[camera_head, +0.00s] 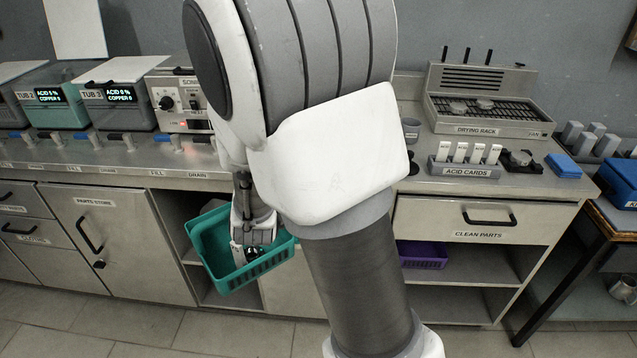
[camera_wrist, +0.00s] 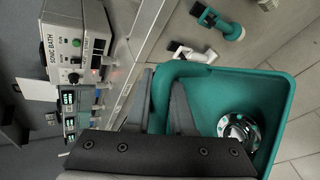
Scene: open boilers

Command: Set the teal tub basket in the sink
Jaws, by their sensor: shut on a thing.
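The teal tub basket (camera_head: 213,243) hangs in the air in front of the open shelf bay under the counter, tilted, in the head view. My gripper (camera_head: 246,248) is shut on its rim. In the wrist view my gripper (camera_wrist: 161,88) has one finger on each side of the rim of the teal basket (camera_wrist: 270,92). A shiny round metal part (camera_wrist: 239,131) lies inside the basket. I see no sink in either view; my arm hides the middle of the counter.
The counter (camera_head: 130,150) carries tub units (camera_head: 115,105), a sonic bath (camera_head: 178,100), a drying rack (camera_head: 485,110) and acid cards (camera_head: 467,160). Levers line its front edge. A purple basket (camera_head: 422,255) sits on the lower right shelf. The floor in front is clear.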

